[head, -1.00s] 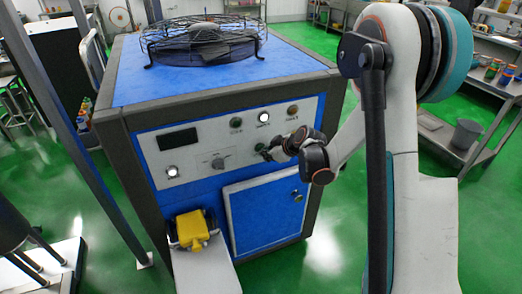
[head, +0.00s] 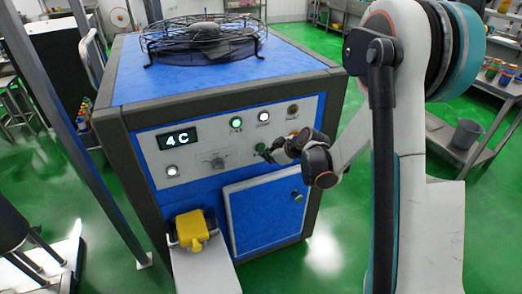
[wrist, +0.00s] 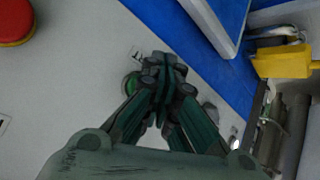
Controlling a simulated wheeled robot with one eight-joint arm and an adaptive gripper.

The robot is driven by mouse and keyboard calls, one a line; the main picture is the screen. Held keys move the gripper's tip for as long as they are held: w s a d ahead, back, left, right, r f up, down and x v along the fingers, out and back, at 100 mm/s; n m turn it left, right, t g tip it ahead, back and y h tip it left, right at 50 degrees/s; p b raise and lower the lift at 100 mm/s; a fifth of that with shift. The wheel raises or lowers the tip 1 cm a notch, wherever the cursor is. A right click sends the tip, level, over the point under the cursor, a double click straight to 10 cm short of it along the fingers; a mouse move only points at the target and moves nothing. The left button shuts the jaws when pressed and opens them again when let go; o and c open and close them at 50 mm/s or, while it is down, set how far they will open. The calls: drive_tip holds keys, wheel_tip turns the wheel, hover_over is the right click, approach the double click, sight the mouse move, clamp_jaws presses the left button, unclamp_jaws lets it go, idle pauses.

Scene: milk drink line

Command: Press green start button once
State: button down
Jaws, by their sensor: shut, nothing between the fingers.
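The green start button (head: 260,148) is on the pale control panel of the blue machine, just beside my fingertips. It also shows in the wrist view (wrist: 132,84), partly hidden behind my fingers. My gripper (head: 268,155) is shut and empty, its tips at the panel close to the button. In the wrist view my gripper (wrist: 165,65) has its fingers together. I cannot tell whether the tips touch the button. The display (head: 178,140) reads "4C", and a green lamp (head: 236,123) above the button is lit.
A red button (wrist: 14,20) is on the panel in the wrist view. A yellow pedal-like part (head: 192,230) sits low in front. A blue door (head: 262,212) is below the panel.

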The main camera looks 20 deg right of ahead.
idle(0.3)
drive_tip(key=s, duration=0.3)
drive_tip(key=s+b, duration=0.1)
drive_tip(key=s, duration=0.1)
drive_tip(key=shift+d, duration=0.3)
idle(0.6)
drive_tip(key=s+a+r+m, duration=0.2)
drive_tip(key=s+r, duration=0.4)
drive_tip(key=r, duration=0.2)
drive_tip(key=s+r+m+h, duration=0.2)
drive_tip(key=s+r+m, duration=0.1)
drive_tip(key=s, duration=0.8)
drive_tip(key=s+a+r+m+g+h, duration=0.1)
drive_tip(key=s+r+m, duration=0.3)
drive_tip(key=s, duration=0.8)
drive_tip(key=shift+s+r+h, duration=0.2)
drive_tip(key=shift+r+h, duration=0.3)
drive_tip(key=shift+r, duration=0.45)
drive_tip(key=shift+a, duration=0.1)
idle(1.5)
